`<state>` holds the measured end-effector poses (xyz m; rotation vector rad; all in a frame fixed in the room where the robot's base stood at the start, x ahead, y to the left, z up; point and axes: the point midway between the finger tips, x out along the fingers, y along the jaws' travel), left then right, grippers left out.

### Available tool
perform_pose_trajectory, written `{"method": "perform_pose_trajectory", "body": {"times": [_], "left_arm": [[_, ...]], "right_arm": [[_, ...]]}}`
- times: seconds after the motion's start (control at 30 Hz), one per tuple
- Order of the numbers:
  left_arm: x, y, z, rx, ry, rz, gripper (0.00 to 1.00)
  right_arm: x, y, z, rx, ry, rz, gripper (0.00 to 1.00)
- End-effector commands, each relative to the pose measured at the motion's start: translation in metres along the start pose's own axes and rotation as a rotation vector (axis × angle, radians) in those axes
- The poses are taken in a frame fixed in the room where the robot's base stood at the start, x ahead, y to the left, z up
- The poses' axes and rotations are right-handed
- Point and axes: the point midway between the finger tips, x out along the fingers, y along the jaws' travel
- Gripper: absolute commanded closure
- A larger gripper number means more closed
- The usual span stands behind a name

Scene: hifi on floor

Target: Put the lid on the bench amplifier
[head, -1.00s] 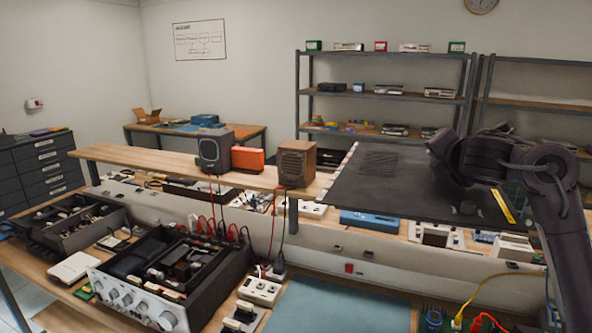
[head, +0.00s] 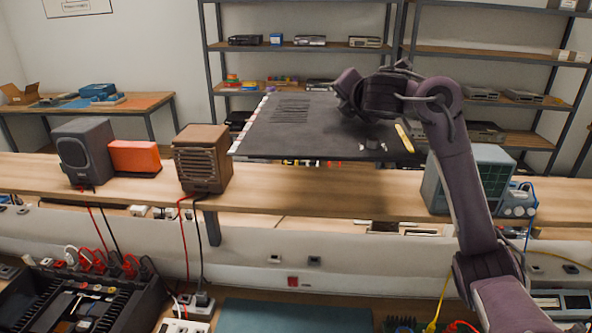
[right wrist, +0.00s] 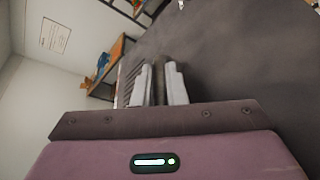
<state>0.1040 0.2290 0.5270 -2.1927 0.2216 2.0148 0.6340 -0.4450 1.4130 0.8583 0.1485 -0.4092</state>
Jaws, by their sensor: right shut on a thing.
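The lid (head: 270,138) is a wide, flat dark panel with vent slots near its left end. It is held up roughly level above the bench's raised shelf, right of the wooden speaker. My right gripper is shut on it; its pale fingers (right wrist: 158,84) show against the dark panel in the right wrist view, and the exact grip is partly hidden. The bench amplifier (head: 75,300) is an open-topped black chassis at the lower left of the head view, cut off by the frame, with its inside showing. The lid is apart from it. My left gripper is not in view.
A grey speaker (head: 85,152), an orange box (head: 135,157) and a wooden speaker (head: 202,158) stand on the shelf (head: 290,205). An oscilloscope (head: 488,178) stands at right. Red and black cables hang behind the amplifier. A blue-green mat (head: 290,314) lies clear at front.

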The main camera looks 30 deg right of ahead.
Motion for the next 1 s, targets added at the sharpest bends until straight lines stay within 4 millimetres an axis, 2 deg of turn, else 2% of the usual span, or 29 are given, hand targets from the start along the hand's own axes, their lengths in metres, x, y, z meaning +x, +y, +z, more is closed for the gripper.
{"method": "perform_pose_trajectory", "body": {"times": [0.27, 0.6, 0.7, 1.0], "left_arm": [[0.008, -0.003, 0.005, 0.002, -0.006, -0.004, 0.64], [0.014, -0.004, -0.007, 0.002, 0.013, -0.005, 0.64], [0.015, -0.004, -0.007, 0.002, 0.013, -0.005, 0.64], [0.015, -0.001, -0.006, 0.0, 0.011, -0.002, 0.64]], "right_arm": [[0.015, -0.037, -0.034, -0.001, 0.002, -0.003, 1.0], [0.036, -0.09, -0.083, 0.0, 0.002, -0.002, 1.0], [0.041, -0.102, -0.094, 0.0, 0.0, 0.0, 1.0], [0.049, -0.121, -0.111, 0.001, -0.001, 0.001, 1.0]]}}
